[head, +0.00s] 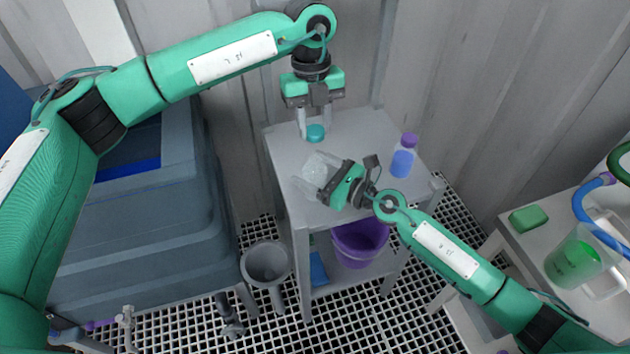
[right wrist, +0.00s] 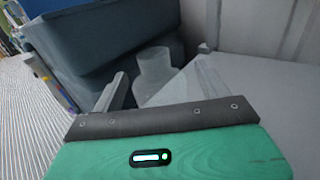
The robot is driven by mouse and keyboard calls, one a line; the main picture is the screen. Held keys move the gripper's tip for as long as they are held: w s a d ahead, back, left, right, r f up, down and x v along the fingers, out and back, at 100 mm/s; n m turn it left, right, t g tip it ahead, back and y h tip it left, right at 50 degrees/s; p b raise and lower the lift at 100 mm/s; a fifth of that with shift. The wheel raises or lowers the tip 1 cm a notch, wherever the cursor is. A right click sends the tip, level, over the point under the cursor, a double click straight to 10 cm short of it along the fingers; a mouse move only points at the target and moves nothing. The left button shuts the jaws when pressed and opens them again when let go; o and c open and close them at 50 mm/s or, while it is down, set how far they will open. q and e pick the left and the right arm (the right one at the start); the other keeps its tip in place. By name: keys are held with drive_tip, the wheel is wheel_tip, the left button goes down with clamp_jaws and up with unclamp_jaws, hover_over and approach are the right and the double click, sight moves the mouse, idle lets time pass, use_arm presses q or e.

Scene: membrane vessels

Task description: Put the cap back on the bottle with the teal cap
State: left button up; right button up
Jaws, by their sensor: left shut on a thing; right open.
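The teal cap (head: 316,132) is between the fingertips of my left gripper (head: 314,128), which is shut on it and points down over the back left of the small grey table. The open clear bottle (head: 321,166) stands on the table in front of the cap, partly hidden by my right gripper. In the right wrist view the bottle (right wrist: 155,72) is upright, with a bare neck, between the spread fingers. My right gripper (head: 311,184) is open around the bottle; I cannot tell whether a finger touches it.
A bottle with a purple cap (head: 403,156) stands at the table's right side. The grey table (head: 360,125) is clear at the back. A purple bucket (head: 358,245) sits on the shelf below. At right, another table holds a green block (head: 528,218) and a jug of green liquid (head: 575,262).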

drive_tip(key=c, duration=1.5)
use_arm(q)
hover_over(315, 160)
drive_tip(key=shift+w+f, duration=0.15)
drive_tip(key=shift+f, duration=1.1)
drive_tip(key=shift+w+f, duration=0.1)
drive_tip(key=shift+f, duration=1.15)
drive_tip(key=shift+f, duration=0.1)
drive_tip(key=shift+f, duration=0.75)
drive_tip(key=shift+f, duration=0.6)
